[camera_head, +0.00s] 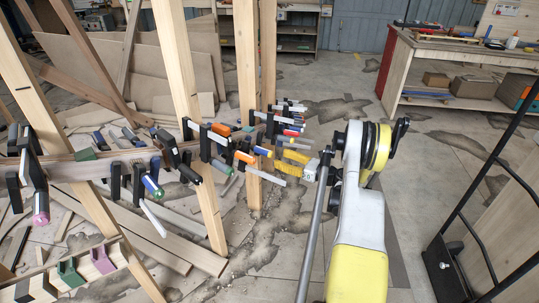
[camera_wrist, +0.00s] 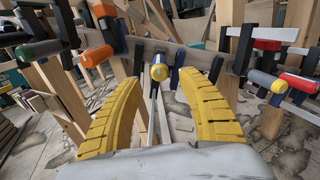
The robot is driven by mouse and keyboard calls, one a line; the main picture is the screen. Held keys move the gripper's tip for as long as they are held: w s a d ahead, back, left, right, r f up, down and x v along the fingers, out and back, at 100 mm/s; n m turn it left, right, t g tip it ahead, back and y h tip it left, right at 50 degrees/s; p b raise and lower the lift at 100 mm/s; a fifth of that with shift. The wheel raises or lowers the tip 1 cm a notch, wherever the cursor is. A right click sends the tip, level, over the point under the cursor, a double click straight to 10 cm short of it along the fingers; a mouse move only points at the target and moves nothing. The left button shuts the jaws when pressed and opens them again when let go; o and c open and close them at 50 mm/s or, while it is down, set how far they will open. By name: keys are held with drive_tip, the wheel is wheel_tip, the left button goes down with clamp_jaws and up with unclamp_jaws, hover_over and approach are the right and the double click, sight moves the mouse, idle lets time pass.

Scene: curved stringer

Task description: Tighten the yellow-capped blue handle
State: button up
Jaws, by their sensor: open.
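The blue handle with a yellow cap (camera_wrist: 159,72) is at the centre of the wrist view, its cap end facing the camera. In the head view its yellow cap (camera_head: 262,151) shows just left of my gripper. My gripper (camera_head: 279,161) has yellow ridged fingers. In the wrist view the open fingers (camera_wrist: 153,90) stand to the left and right of the handle, with a gap on each side and nothing held. I cannot tell how far the fingertips reach along the handle. The handle belongs to a clamp on the curved wooden stringer (camera_wrist: 190,52).
An orange handle (camera_wrist: 97,56) stands close by the left finger. Several clamps crowd the stringer, and wooden posts (camera_head: 247,90) stand behind. A workbench (camera_head: 400,70) is at the back right, with open floor before it.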

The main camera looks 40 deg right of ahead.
drive_tip(key=shift+v, duration=1.6)
drive_tip(key=shift+s, duration=0.1)
drive_tip(key=v, duration=0.3)
drive_tip(key=shift+s, duration=0.15)
drive_tip(key=shift+d, duration=0.1)
